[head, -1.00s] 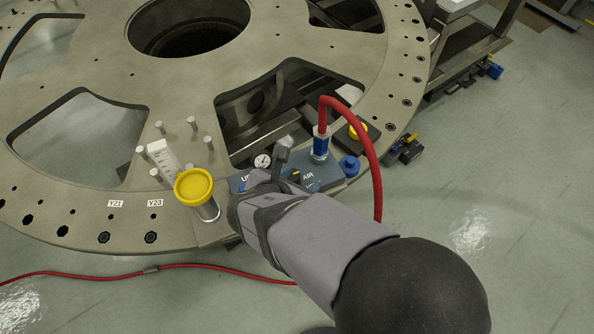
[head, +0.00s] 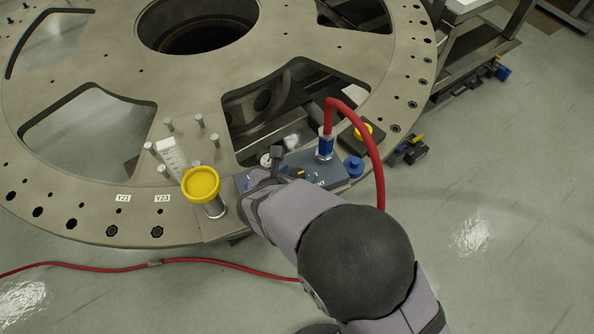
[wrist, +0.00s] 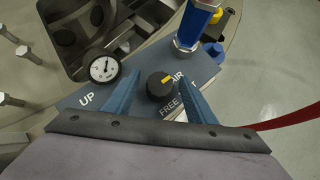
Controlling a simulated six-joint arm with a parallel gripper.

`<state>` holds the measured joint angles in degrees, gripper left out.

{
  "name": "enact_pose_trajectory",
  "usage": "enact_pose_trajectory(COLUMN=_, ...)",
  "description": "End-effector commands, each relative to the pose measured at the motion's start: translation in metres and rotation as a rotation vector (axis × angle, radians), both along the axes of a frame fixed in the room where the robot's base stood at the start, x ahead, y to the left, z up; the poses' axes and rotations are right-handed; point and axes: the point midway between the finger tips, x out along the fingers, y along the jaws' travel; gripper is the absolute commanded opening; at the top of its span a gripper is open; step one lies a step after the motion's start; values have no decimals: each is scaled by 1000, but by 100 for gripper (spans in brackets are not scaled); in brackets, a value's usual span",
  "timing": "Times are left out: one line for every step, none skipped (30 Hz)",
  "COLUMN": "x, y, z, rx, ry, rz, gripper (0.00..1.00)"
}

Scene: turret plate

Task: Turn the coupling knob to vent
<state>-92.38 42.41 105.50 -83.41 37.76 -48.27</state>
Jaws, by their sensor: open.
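The coupling knob (wrist: 160,88) is black and round with a yellow pointer mark. It sits on a blue-grey panel (wrist: 203,72) lettered UP, AIR and FREE. The yellow mark points to the upper right in the wrist view, towards the AIR lettering. My gripper (wrist: 158,84) is open, with one blue finger on each side of the knob; I cannot tell whether either touches it. In the head view the panel (head: 335,172) stands at the plate's near edge, and my gripper (head: 270,180) covers its left part. Part of a label ending in NT shows there.
A pressure gauge (wrist: 104,68) and a blue hose fitting (head: 325,147) with a red hose (head: 377,160) stand close to the knob. A yellow-capped post (head: 201,184) stands left of my gripper. Several metal pins rise from the turret plate (head: 100,225).

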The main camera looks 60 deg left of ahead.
Motion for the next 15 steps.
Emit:
enact_pose_trajectory(x=2, y=1, z=-2, rx=-2, ry=0, rz=-1, gripper=51)
enact_pose_trajectory(x=3, y=2, z=-4, rx=-1, ry=0, rz=-1, gripper=51)
enact_pose_trajectory(x=5, y=3, z=-5, rx=-1, ry=0, rz=-1, gripper=51)
enact_pose_trajectory(x=5, y=3, z=-5, rx=0, ry=0, rz=0, gripper=51)
enact_pose_trajectory(x=6, y=3, z=-6, rx=0, ry=0, rz=0, gripper=51)
enact_pose_trajectory(x=6, y=4, z=-6, rx=0, ry=0, rz=0, gripper=51)
enact_pose_trajectory(x=6, y=4, z=-7, rx=0, ry=0, rz=0, gripper=51)
enact_pose_trajectory(x=6, y=4, z=-7, rx=0, ry=0, rz=0, gripper=51)
enact_pose_trajectory(x=6, y=4, z=-7, rx=0, ry=0, rz=0, gripper=51)
enact_pose_trajectory(x=6, y=4, z=-7, rx=0, ry=0, rz=0, gripper=51)
enact_pose_trajectory(x=6, y=4, z=-7, rx=0, ry=0, rz=0, gripper=51)
enact_pose_trajectory(x=6, y=4, z=-7, rx=0, ry=0, rz=0, gripper=51)
enact_pose_trajectory(x=6, y=4, z=-7, rx=0, ry=0, rz=0, gripper=51)
enact_pose_trajectory(x=6, y=4, z=-7, rx=0, ry=0, rz=0, gripper=48)
enact_pose_trajectory(x=6, y=4, z=-7, rx=1, ry=0, rz=-1, gripper=39)
